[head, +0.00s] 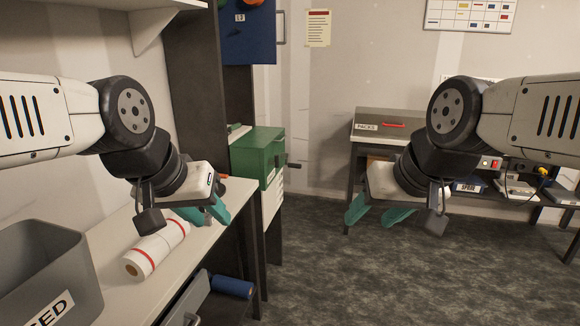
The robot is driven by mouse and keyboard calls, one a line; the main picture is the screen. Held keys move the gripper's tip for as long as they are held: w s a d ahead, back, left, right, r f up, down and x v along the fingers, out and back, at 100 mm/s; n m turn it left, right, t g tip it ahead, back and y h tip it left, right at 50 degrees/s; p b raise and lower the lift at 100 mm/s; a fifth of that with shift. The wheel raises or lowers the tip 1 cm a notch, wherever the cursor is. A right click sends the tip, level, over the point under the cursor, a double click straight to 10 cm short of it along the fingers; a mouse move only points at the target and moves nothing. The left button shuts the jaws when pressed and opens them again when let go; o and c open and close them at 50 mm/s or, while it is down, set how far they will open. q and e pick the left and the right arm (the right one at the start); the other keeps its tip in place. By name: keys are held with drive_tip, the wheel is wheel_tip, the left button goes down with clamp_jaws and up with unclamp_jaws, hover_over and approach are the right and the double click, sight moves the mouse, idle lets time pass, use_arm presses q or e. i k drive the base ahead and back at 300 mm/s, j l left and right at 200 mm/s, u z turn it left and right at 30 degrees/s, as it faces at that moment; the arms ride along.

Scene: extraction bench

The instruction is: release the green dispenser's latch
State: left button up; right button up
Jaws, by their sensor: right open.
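The green dispenser (257,152) is a box on a white stand beyond the far end of the bench, left of the middle of the head view. A small dark handle-like part (293,165) sticks out from its right side; I cannot tell whether it is the latch. My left gripper (207,214) has teal fingers, is open and empty, and hangs above the bench, nearer to me than the dispenser and apart from it. My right gripper (374,213) is open and empty over the floor, right of the dispenser and well clear of it.
A white roll with red bands (157,249) lies on the bench (128,228) close to my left gripper. A grey bin (40,262) stands at the near left. A blue roll (232,286) is below the bench. A grey case (391,122) sits on a far table. The middle floor is clear.

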sight(276, 162)
drive_tip(key=i+l+z, duration=0.15)
drive_tip(key=i+l, duration=0.3)
drive_tip(key=l, duration=0.15)
drive_tip(key=i+l+z, duration=0.2)
drive_tip(key=i+l, duration=0.25)
drive_tip(key=l, duration=0.1)
